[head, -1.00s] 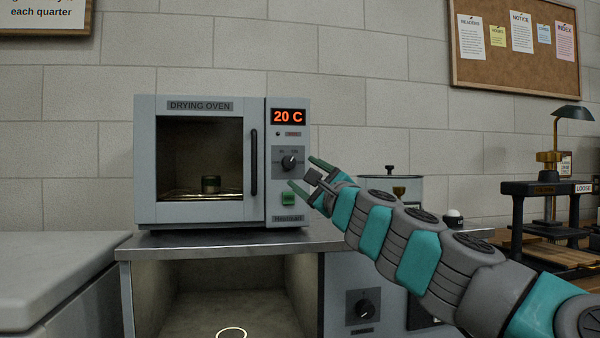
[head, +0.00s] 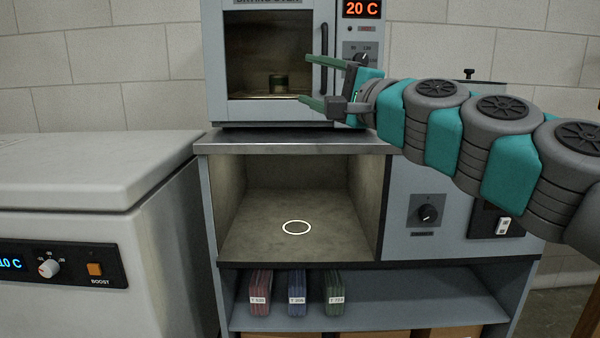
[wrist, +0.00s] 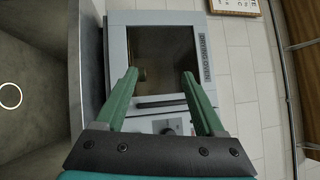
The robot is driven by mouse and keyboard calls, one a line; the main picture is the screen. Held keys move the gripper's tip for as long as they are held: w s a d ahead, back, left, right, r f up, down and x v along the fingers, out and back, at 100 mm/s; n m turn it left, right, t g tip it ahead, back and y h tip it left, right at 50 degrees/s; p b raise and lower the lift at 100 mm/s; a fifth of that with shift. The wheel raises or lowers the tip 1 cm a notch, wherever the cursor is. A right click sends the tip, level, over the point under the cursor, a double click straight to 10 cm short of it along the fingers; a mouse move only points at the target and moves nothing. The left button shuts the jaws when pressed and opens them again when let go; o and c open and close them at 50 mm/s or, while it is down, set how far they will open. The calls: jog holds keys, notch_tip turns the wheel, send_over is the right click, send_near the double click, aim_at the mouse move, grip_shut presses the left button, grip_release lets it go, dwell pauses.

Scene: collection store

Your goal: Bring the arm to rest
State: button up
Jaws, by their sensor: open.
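My gripper (head: 318,82) is open and empty, held up in front of the right part of the drying oven (head: 217,70). Its two green fingers stand apart, one above the other in the head view. In the wrist view my gripper (wrist: 160,88) points at the oven door (wrist: 165,50), with nothing between the fingers. The arm reaches in from the right of the head view. The oven door is shut, and a small dark jar (head: 278,82) shows behind its glass. The display (head: 361,9) reads 20 C. My arm and gripper hide part of the control panel.
The oven stands on a steel-topped cabinet (head: 290,144). Below is an open bay with a white ring (head: 297,227) on its floor, and a shelf with red, blue and green bundles (head: 297,290). A white chest unit (head: 80,170) stands at the left.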

jog(key=s+a+f+n+g, duration=0.5)
jog(key=s+a+f+n, duration=0.15)
jog(key=f, duration=0.25)
jog(key=s+f+n+g+h+p, duration=0.1)
jog(key=s+f+n+g+h, duration=0.15)
jog(key=f, duration=0.55)
jog(key=s+f+n+g+h+p, duration=0.1)
jog(key=s+f+g, duration=0.1)
jog(key=s+f, duration=0.35)
jog(key=s+d+f+n+g+h+p, duration=0.1)
jog(key=s+d+f+g+h, duration=0.7)
jog(key=s+d+f, duration=1)
notch_tip(320, 180, down, 4)
jog(key=shift+s+r+n, duration=0.2)
jog(key=shift+s+n, duration=0.1)
jog(key=shift+s, duration=0.95)
jog(key=shift+g, duration=0.25)
